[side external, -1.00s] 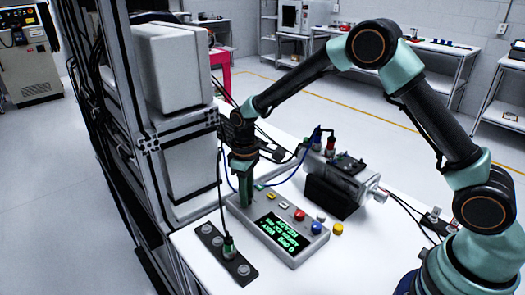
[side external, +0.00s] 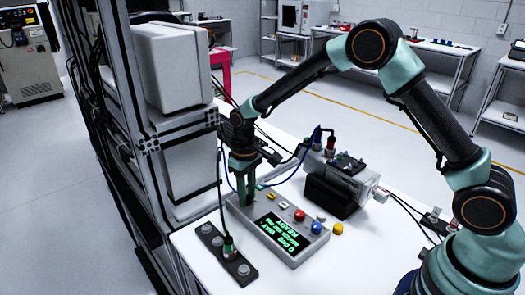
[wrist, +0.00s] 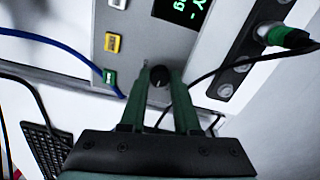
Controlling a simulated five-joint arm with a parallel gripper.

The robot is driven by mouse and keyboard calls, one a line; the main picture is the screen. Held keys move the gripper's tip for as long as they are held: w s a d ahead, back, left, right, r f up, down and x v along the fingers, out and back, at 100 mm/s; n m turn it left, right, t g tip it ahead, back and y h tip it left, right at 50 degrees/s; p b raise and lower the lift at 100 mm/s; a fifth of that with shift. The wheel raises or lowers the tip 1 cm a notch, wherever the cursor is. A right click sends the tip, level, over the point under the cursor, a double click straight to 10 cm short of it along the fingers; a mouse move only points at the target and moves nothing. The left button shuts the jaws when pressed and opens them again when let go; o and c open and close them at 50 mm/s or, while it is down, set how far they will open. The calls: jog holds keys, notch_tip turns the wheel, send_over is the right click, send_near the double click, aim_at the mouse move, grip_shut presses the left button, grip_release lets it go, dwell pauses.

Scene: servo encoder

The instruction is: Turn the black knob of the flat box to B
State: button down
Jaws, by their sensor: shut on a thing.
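The flat box (side external: 290,252) is a grey box on the white table, with a lit green display (side external: 279,232). Its black knob (wrist: 159,76) sits between my two green fingers in the wrist view, with a small pale mark on it. My gripper (wrist: 159,82) points down at the box's left end and is shut on the knob. In the side view my gripper (side external: 246,203) hides the knob. No letters around the knob can be read, so I cannot tell its setting.
Yellow and white buttons (side external: 284,205) and a red button (side external: 299,215) are on the box. A motor (side external: 343,183) on a black stand is behind. A dark strip with sockets and a plugged cable (side external: 229,247) lies in front. A grey frame rises at left.

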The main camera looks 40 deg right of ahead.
jog(key=c, duration=0.6)
grip_release()
jog(key=shift+r, duration=0.1)
notch_tip(320, 180, up, 12)
jog(key=shift+r, duration=0.1)
jog(key=s+d+r+m+t, duration=0.1)
jog(key=s+d+r+t, duration=0.1)
jog(key=s+d+r, duration=0.45)
jog(key=s+t, duration=0.1)
jog(key=s, duration=0.3)
jog(key=s+d+r+t, duration=0.1)
jog(key=s, duration=0.3)
jog(key=s+d+m+t, duration=0.1)
jog(key=s, duration=0.3)
jog(key=shift+d+r+t, duration=0.25)
jog(key=shift+r+t, duration=0.05)
jog(key=shift+r, duration=0.1)
